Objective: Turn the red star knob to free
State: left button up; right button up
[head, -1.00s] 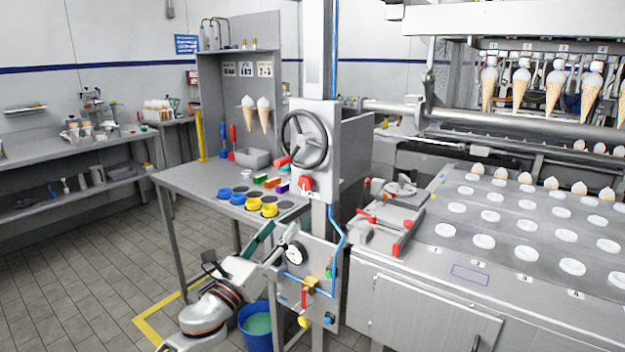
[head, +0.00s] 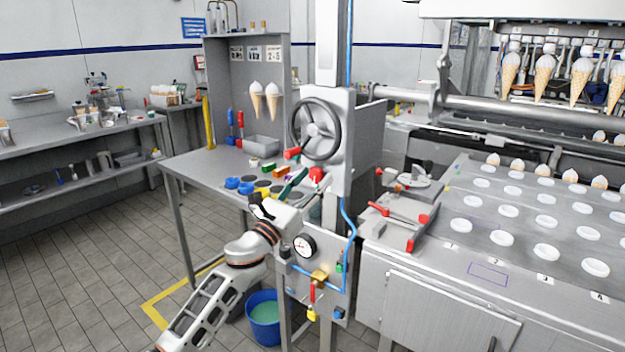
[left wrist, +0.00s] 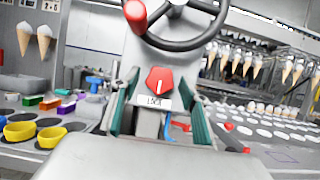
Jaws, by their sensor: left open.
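The red star knob (head: 317,174) sits on the grey post panel below the black handwheel (head: 315,131). In the left wrist view the red knob (left wrist: 159,80) shows a white pointer line that stands nearly upright. A small white label with dark lettering (left wrist: 155,101) lies just under it. My left gripper (head: 297,180) is open and just left of the knob in the head view. In the left wrist view its two green fingers (left wrist: 158,108) stand on either side of the knob, apart from it and empty. My right gripper is not in view.
The handwheel's red handle (head: 292,153) hangs just above and left of the knob. A gauge panel (head: 318,265) with valves and a blue hose is below. The bench (head: 190,165) with yellow and blue cups (head: 263,187) is at the left. A blue bucket (head: 264,322) stands on the floor.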

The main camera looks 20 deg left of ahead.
pick_arm(q)
jog(key=shift+w, duration=0.15)
jog(key=c, duration=1.1)
